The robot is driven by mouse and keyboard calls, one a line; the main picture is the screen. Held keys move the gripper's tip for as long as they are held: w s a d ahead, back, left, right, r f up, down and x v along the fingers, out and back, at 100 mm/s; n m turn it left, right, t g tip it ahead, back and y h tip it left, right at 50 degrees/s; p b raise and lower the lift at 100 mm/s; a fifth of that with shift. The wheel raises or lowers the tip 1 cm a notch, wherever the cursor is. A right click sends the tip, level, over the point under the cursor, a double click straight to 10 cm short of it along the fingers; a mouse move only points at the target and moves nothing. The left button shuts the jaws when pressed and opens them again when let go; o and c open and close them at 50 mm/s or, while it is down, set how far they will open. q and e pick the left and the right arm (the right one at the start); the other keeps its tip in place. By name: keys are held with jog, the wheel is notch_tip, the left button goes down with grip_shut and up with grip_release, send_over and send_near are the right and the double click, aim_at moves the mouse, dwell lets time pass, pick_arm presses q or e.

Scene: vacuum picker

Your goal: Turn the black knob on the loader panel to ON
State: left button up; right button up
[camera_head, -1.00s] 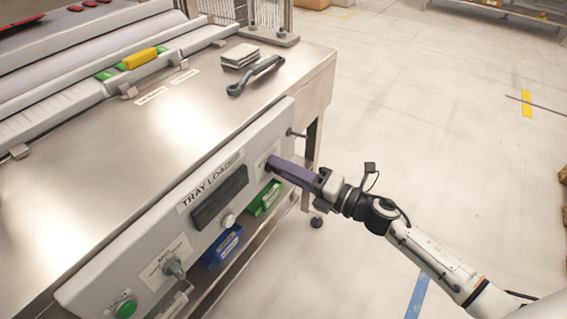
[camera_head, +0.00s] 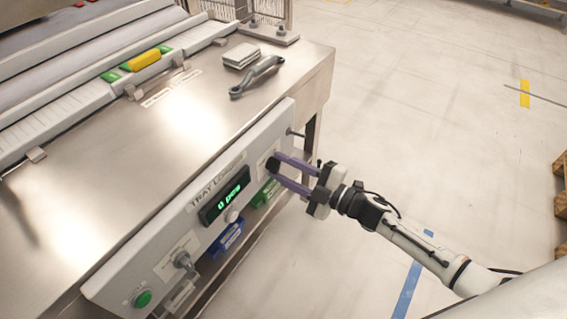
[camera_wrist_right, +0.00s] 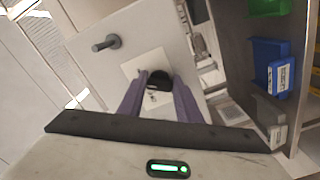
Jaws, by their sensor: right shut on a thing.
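The black knob (camera_head: 273,165) sits near the right end of the sloped grey loader panel (camera_head: 146,262). My right gripper (camera_head: 277,167) has its two purple fingers around the knob, one above and one below, and is shut on it. In the right wrist view the dark knob (camera_wrist_right: 160,79) lies between the fingertips, in front of a white label (camera_wrist_right: 150,65) whose marks are too small to read. The panel display (camera_head: 224,195) is lit with green characters. My left gripper is not in view.
A metal peg (camera_head: 296,133) sticks out of the panel just beyond the knob. Blue (camera_head: 227,239) and green (camera_head: 266,192) bins sit below. A dark handle-like tool (camera_head: 257,76) lies on the metal top.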

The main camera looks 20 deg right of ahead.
jog(key=shift+m+p, duration=0.45)
jog(key=shift+m, duration=0.85)
jog(key=o, duration=1)
jog(key=shift+o, duration=0.2)
jog(key=v, duration=1)
jog(key=shift+s, duration=0.2)
jog(key=shift+d, duration=0.1)
